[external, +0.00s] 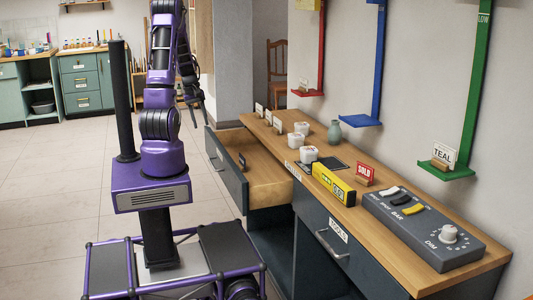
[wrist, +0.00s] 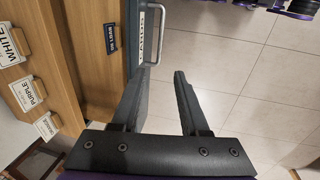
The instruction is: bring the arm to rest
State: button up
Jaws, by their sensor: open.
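My purple arm stands upright beside the counter in the external view. My gripper (external: 191,92) hangs at its right side, fingers downward, above the floor near the open drawer. In the wrist view my gripper (wrist: 163,75) shows two dark fingers spread apart with nothing between them. The left finger appears close to the front of the open drawer (wrist: 150,35), but I cannot tell if they touch. The drawer (external: 228,172) is pulled out from the counter and holds a small dark label block (wrist: 111,38).
The wooden counter (external: 400,225) carries white cups (external: 308,154), a yellow box (external: 333,184), a red SOLD sign (external: 365,173), a grey vase (external: 334,132) and a switch panel (external: 425,232). Coloured wall shelves rise behind it. Tiled floor (external: 50,190) at left is clear.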

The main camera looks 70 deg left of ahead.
jog(key=w+d+r+m+h, duration=0.1)
jog(key=w+d+r+m, duration=0.4)
jog(key=w+d+m, duration=0.75)
jog(key=w+d+r+m, duration=0.3)
jog(key=d+m, duration=0.5)
jog(key=w+d+r+m, duration=0.3)
jog(key=w+d+m, duration=0.1)
jog(key=d+m, duration=0.5)
jog(key=w+d+r+m+t+y, duration=0.1)
jog(key=w+d+r+m+t, duration=0.2)
jog(key=w+r, duration=0.45)
jog(key=w+d+r+m+t+y, duration=0.1)
jog(key=w+r+m+t, duration=0.3)
jog(key=r, duration=0.7)
jog(key=w+d+r+m+t+y, duration=0.15)
jog(key=w+r+m, duration=0.25)
jog(key=w+r, duration=0.45)
jog(key=s+f+n+g+p, duration=0.1)
jog(key=s+f+n, duration=0.4)
jog(key=s, duration=0.6)
jog(key=s+d+f+n+g+h+p, duration=0.1)
jog(key=s+f+n+g, duration=0.1)
jog(key=s+f+n, duration=0.4)
jog(key=s+d+f+n+g+h+p, duration=0.1)
jog(key=s+f+n, duration=0.4)
jog(key=s+n, duration=0.6)
jog(key=s+g, duration=0.1)
jog(key=s, duration=0.5)
jog(key=shift+s+f, duration=0.15)
jog(key=shift+s, duration=0.15)
